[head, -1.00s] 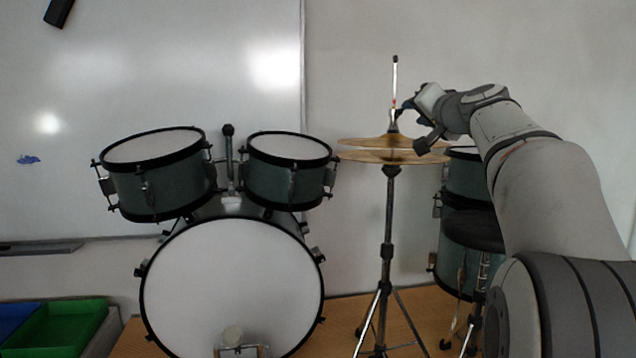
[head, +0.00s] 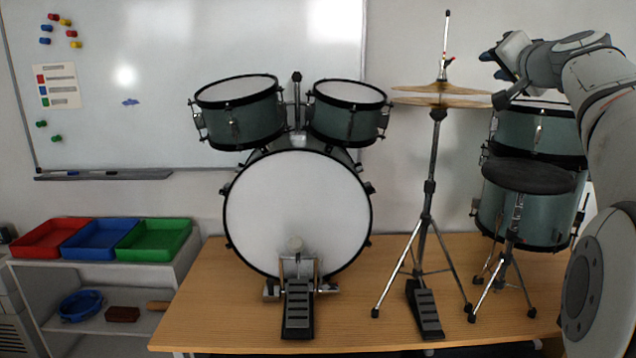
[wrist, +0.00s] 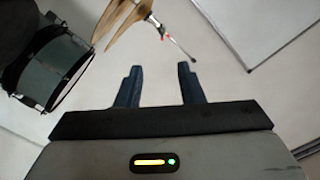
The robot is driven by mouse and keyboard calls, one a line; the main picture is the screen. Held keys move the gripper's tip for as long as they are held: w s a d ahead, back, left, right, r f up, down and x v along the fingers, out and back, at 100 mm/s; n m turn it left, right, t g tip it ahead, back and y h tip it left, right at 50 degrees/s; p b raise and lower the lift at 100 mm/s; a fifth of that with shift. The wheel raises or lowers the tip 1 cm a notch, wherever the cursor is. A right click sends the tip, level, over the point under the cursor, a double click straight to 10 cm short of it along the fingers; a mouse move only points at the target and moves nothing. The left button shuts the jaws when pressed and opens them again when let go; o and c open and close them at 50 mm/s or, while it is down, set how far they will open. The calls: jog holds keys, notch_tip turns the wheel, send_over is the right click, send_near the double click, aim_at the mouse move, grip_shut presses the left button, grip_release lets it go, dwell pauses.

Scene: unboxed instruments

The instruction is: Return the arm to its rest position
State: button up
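My gripper (head: 490,64) is in the air at the upper right of the head view, just right of the hi-hat cymbals (head: 440,90) and apart from them. In the wrist view, the two dark fingers of my gripper (wrist: 160,84) stand apart with nothing between them. The hi-hat cymbals show tilted beyond the fingers in the wrist view (wrist: 122,22), with a thin rod and a small red part. The hi-hat stand (head: 429,190) is upright on the table.
A drum kit with a large bass drum (head: 297,212), two upper drums, and a stool (head: 528,177) stands on the wooden table (head: 215,300). Red, blue and green trays (head: 155,254) sit on a shelf at left. A whiteboard (head: 130,130) is behind.

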jog(key=s+a+f+n+g+y+p, duration=0.15)
jog(key=s+a+f+g, duration=0.25)
jog(key=a+f, duration=0.45)
jog(key=s+a+f+n+g+y+p, duration=0.15)
jog(key=s+a+f+g, duration=0.35)
jog(key=f, duration=0.6)
jog(key=s+a+f+n+g+h+p, duration=0.1)
jog(key=s+a+f+n+g, duration=0.1)
jog(key=s+f, duration=0.8)
jog(key=s+a+f+n+g+h+p, duration=0.1)
jog(key=s+a+f+n+g+h, duration=0.1)
jog(key=s+f, duration=0.9)
jog(key=shift+s+a+f+n+g+h+p, duration=0.25)
jog(key=shift+s+a+n+g+p, duration=0.2)
jog(key=shift+s+a+g, duration=0.6)
jog(key=shift+w+d, duration=0.1)
jog(key=shift+d, duration=0.1)
jog(key=shift+c, duration=0.4)
